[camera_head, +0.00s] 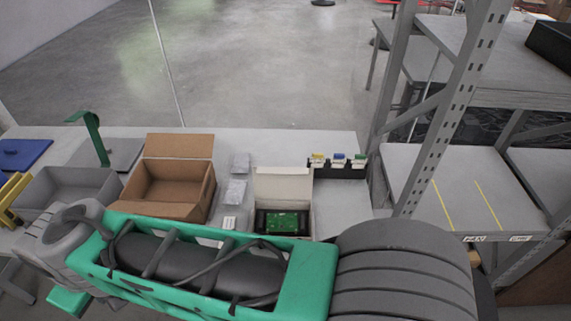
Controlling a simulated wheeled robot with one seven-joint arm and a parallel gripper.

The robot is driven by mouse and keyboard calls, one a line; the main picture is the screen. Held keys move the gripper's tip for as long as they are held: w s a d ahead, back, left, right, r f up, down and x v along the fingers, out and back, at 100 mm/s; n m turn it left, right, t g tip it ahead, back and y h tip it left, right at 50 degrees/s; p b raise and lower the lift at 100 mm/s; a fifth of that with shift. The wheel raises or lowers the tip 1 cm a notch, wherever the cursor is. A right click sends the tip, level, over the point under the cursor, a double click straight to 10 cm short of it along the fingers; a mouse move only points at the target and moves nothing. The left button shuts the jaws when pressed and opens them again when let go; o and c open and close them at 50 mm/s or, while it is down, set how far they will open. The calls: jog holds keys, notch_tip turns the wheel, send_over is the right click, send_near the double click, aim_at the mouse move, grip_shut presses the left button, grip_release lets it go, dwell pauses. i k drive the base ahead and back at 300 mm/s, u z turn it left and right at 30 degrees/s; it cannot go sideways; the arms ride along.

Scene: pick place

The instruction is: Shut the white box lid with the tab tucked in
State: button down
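The white box (303,187) stands on the table right of centre. Its lid stands up at the back, so the box is open. A green circuit board in a dark surround (282,222) shows inside it. My arm reaches to the lower left, away from the white box. The fingers of my gripper cannot be made out, so I cannot tell whether it is open or shut.
An open brown cardboard box (181,171) stands left of the white box, with silvery packets (236,191) between them. A grey tray (62,188) is further left. A black holder with coloured items (338,164) is behind right. A metal rack post (440,110) rises at the right.

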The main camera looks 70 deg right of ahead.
aim_at(266, 187)
jog(key=z, duration=0.75)
jog(key=i, duration=0.9)
jog(key=z, duration=0.85)
